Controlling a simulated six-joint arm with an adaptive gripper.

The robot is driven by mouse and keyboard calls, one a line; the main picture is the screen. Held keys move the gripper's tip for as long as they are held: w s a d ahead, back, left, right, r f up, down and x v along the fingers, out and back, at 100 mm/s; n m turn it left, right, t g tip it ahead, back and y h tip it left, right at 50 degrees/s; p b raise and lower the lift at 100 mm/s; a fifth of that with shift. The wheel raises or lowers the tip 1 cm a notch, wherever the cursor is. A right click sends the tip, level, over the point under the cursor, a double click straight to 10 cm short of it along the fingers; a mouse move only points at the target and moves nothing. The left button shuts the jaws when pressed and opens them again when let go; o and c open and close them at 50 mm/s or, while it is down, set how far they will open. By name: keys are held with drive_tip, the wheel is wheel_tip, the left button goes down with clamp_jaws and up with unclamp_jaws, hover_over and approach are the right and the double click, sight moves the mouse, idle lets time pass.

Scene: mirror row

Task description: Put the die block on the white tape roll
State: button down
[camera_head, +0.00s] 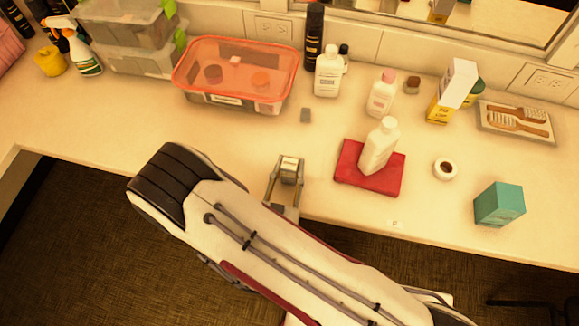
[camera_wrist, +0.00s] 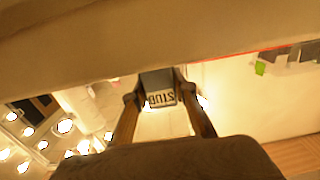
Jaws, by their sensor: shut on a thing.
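The die block (camera_head: 290,168) is a small block with a pale face and grey sides. My gripper (camera_head: 287,180) is shut on it near the counter's front edge. In the wrist view the die block (camera_wrist: 158,85) sits between the two fingertips (camera_wrist: 160,98), with dark characters on a pale face. The white tape roll (camera_head: 445,169) lies flat on the counter, well to the right of my gripper, with its dark centre showing. Nothing rests on it. The tape roll cannot be made out in the wrist view.
A white bottle (camera_head: 378,147) stands on a red cloth (camera_head: 352,177) between my gripper and the tape roll. A teal box (camera_head: 499,204) stands right of the roll. A red-lidded bin (camera_head: 235,70) stands at the back.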

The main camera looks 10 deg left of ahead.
sight(285, 176)
drive_tip(key=shift+f, duration=0.2)
drive_tip(key=c, duration=1.6)
unclamp_jaws()
drive_tip(key=shift+s, duration=0.1)
drive_tip(key=shift+s+a+r, duration=0.1)
drive_tip(key=shift+s+a, duration=0.05)
drive_tip(key=shift+s, duration=1.1)
drive_tip(key=shift+s+a, duration=0.15)
drive_tip(key=shift+s, duration=2.4)
drive_tip(key=shift+o, duration=0.5)
